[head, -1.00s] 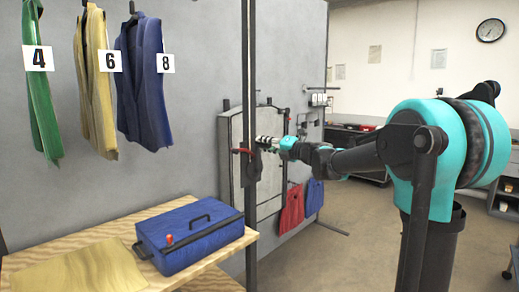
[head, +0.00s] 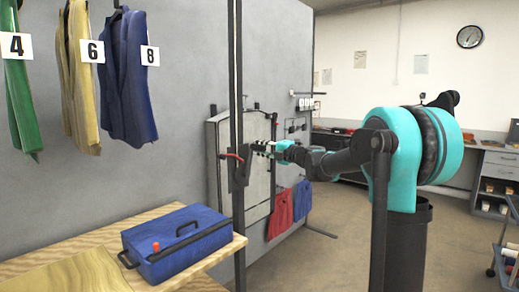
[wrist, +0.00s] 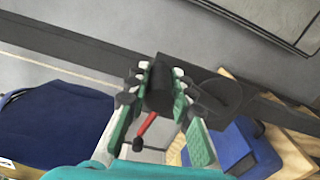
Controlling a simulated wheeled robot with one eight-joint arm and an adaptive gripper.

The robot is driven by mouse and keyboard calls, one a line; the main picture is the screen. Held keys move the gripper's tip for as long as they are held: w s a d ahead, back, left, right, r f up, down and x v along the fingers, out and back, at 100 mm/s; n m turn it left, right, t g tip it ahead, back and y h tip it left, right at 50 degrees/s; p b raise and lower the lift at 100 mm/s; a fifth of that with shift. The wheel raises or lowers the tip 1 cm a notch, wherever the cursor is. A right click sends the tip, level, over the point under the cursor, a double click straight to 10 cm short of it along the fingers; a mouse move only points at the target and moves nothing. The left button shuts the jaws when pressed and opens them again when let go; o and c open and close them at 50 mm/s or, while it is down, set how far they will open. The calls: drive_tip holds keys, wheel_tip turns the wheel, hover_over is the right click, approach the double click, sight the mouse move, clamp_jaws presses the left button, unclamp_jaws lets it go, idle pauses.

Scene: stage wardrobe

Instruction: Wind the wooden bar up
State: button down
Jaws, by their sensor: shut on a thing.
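The wooden bar itself does not show in the head view. A green garment (head: 18,100), a yellow one (head: 82,95) and a blue one (head: 125,85) hang at upper left, numbered 4, 6 and 8. A black winch (head: 238,178) sits on the dark upright post (head: 236,70), with a red crank arm (head: 232,156). My gripper (head: 262,148) is at the crank, right of the post. In the wrist view, my gripper (wrist: 160,92) is shut on the dark crank handle (wrist: 158,98), and the red crank arm (wrist: 146,128) shows between the fingers.
A blue case (head: 175,240) lies on the wooden table (head: 237,243) at lower left, close to the post. A grey panel (head: 240,170) and red (head: 280,212) and blue bags (head: 303,195) are behind the gripper. The floor (head: 330,265) is clear in the middle.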

drive_tip(key=shift+w+a+r, duration=0.1)
drive_tip(key=shift+w+r, duration=0.1)
drive_tip(key=c, duration=1.6)
unclamp_jaws()
drive_tip(key=shift+c, duration=0.2)
drive_tip(key=o, duration=0.3)
drive_tip(key=shift+a+f, duration=0.1)
drive_tip(key=shift+o, duration=0.2)
drive_tip(key=v, duration=1.2)
drive_tip(key=shift+s+f, duration=0.1)
